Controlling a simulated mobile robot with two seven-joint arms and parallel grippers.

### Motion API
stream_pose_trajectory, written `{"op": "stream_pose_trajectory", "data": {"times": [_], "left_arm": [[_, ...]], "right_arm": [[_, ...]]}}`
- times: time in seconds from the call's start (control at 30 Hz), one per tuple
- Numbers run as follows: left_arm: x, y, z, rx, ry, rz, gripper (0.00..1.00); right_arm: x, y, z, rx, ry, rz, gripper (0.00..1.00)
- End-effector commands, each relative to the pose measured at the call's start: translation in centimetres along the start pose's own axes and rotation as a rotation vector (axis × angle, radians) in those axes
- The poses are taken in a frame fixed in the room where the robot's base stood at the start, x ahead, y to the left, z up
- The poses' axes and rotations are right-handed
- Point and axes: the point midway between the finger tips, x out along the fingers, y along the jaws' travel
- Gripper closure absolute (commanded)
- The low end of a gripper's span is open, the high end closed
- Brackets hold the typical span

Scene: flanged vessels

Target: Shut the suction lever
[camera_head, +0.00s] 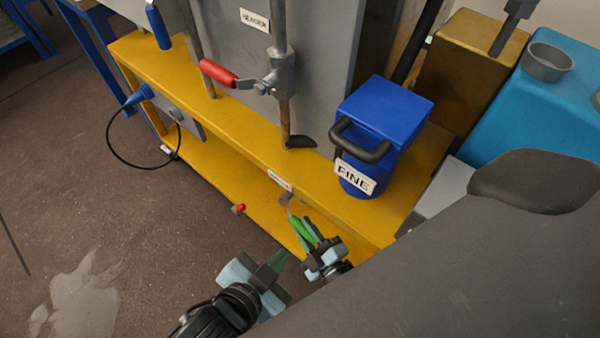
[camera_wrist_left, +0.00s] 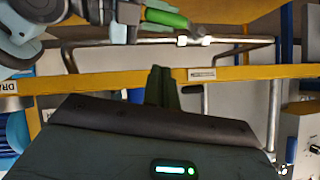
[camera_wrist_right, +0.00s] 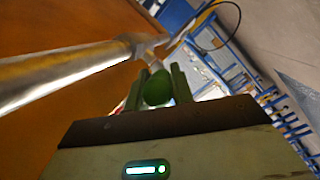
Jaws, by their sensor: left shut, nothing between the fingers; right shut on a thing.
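A lever with a green handle (camera_head: 301,229) is low at the front edge of the yellow frame, beneath a small label too small to read. My right gripper (camera_head: 313,240) is shut around this handle. In the right wrist view the green handle (camera_wrist_right: 157,88) sits end-on between the two fingers, with a metal pipe behind it. The left wrist view shows the handle (camera_wrist_left: 166,18) lying roughly along a horizontal pipe. My left gripper (camera_head: 279,258) is shut and empty, just lower left of the right one. Its fingers (camera_wrist_left: 163,86) point up at the yellow beam.
A yellow frame (camera_head: 240,122) carries a grey vessel (camera_head: 330,50). A red-handled lever (camera_head: 218,73) is on an upright pipe. A small red knob (camera_head: 239,208) is left of the green handle. A blue container (camera_head: 385,105) labelled FINE stands at right. The floor at left is open.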

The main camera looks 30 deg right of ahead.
Motion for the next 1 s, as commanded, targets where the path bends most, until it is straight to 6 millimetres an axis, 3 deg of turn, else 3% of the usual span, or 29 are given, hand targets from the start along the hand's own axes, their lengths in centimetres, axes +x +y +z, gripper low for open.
{"op": "stream_pose_trajectory", "data": {"times": [0.27, 0.87, 1.0], "left_arm": [[1.4, -0.1, 0.0, -0.001, -0.001, -0.001, 1.0], [10.1, 0.0, -0.1, -0.001, 0.0, -0.001, 1.0], [11.4, -0.1, 1.3, -0.001, -0.002, -0.002, 1.0]], "right_arm": [[-0.2, -0.2, 0.1, 0.0, -0.002, -0.006, 1.0], [-0.2, -0.2, 0.1, 0.0, -0.002, -0.006, 1.0], [-0.2, -0.2, 0.1, 0.0, -0.002, -0.006, 1.0]]}}
